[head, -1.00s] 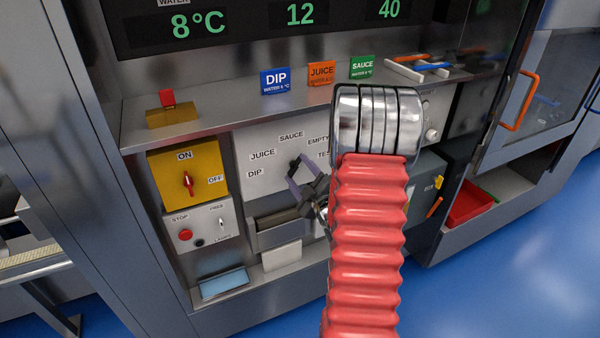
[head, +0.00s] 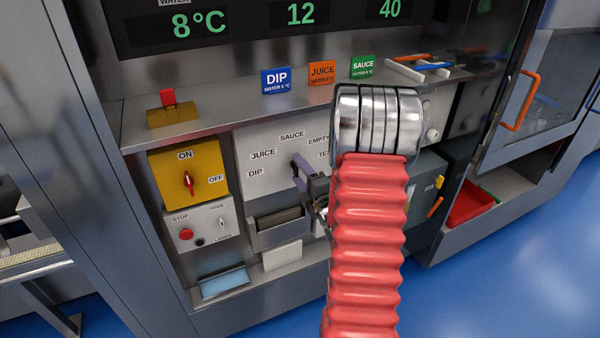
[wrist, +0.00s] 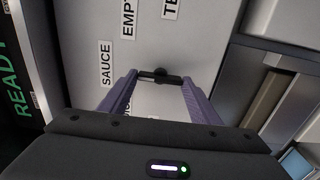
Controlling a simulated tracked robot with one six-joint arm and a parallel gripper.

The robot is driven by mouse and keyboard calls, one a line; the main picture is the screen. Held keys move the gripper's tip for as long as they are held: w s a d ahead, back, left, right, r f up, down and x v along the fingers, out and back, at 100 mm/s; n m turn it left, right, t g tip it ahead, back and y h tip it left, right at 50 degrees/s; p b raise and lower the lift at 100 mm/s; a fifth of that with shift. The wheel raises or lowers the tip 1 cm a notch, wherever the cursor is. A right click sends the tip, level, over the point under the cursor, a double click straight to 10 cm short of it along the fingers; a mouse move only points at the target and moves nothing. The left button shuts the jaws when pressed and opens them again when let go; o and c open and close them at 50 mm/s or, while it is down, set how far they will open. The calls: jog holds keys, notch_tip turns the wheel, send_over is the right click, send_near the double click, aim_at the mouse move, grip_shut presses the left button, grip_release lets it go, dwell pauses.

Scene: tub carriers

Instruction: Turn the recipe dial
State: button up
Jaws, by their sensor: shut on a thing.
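The recipe dial (wrist: 160,76) is a small black knob with a bar on a pale grey panel (wrist: 205,30). In the wrist view it lies between the tips of my gripper's two purple fingers (wrist: 159,79), which are shut on it. In the head view my gripper (head: 299,172) is at the panel, turned nearly edge-on, and mostly hides the dial. Labels DIP, JUICE, SAUCE, EMPTY and one partly covered stand in an arc around it. I cannot tell which label the dial points to.
A yellow ON/OFF switch box (head: 187,175) is left of the panel, above a STOP button box (head: 203,228). A metal shelf (head: 215,115) with coloured signs runs above. A slotted tray (head: 280,228) sits below the dial. My red arm sleeve covers the panel's right side.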

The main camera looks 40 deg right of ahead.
jog(key=shift+a+f, duration=0.2)
jog(key=shift+f, duration=0.1)
jog(key=o, duration=1.1)
jog(key=shift+d+r, duration=0.1)
jog(key=shift+r, duration=0.05)
jog(key=shift+c, duration=0.2)
